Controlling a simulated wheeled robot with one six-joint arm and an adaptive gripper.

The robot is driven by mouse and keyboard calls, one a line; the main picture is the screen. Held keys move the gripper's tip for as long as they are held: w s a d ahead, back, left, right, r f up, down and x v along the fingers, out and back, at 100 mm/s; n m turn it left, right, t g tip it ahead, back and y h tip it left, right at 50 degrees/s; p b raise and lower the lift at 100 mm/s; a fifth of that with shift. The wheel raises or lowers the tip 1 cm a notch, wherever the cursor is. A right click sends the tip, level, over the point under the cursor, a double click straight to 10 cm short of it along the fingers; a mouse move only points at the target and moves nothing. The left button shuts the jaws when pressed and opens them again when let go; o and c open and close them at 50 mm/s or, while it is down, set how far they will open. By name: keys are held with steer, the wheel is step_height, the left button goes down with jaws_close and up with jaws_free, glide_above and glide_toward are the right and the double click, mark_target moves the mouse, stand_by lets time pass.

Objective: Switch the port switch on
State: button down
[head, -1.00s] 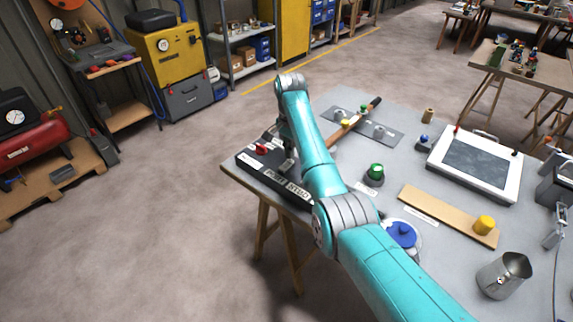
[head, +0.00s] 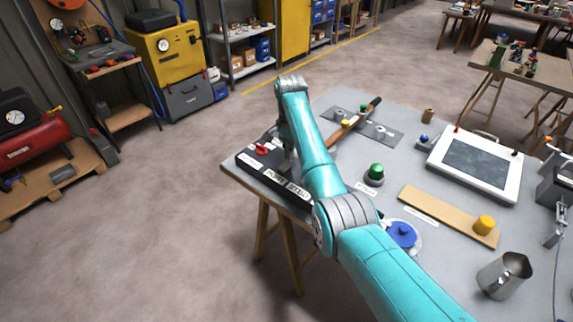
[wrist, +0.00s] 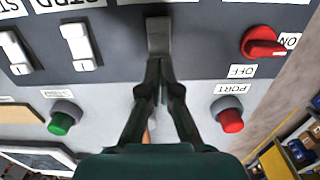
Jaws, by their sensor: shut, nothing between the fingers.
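A dark switch box (head: 246,163) sits on the grey table's near left corner. In the wrist view the box (wrist: 205,62) shows a grey switch (wrist: 158,35) in the middle, directly ahead of my fingertips. Its label is cut off at the top edge, so I cannot confirm its name. My gripper (wrist: 157,68) is shut and empty; its tips are at the switch's lower end, and I cannot tell whether they touch. Two white switches (wrist: 80,45) stand to the left, one labelled STBD. A red rotary knob (wrist: 263,42) is at right, between ON and OFF labels. My arm hides part of the box in the head view.
A red button (wrist: 231,120) with a label reading PORT and a green button (wrist: 61,122) stand beside the box. A hammer (head: 372,106), a screen unit (head: 478,165), a metal jug (head: 503,277) and a wooden strip (head: 440,212) lie farther right. Open floor lies left.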

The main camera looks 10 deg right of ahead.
steer(key=shift+f, duration=1.05)
stand_by(0.5)
steer(key=shift+r, duration=3.55)
steer(key=shift+s, duration=0.1)
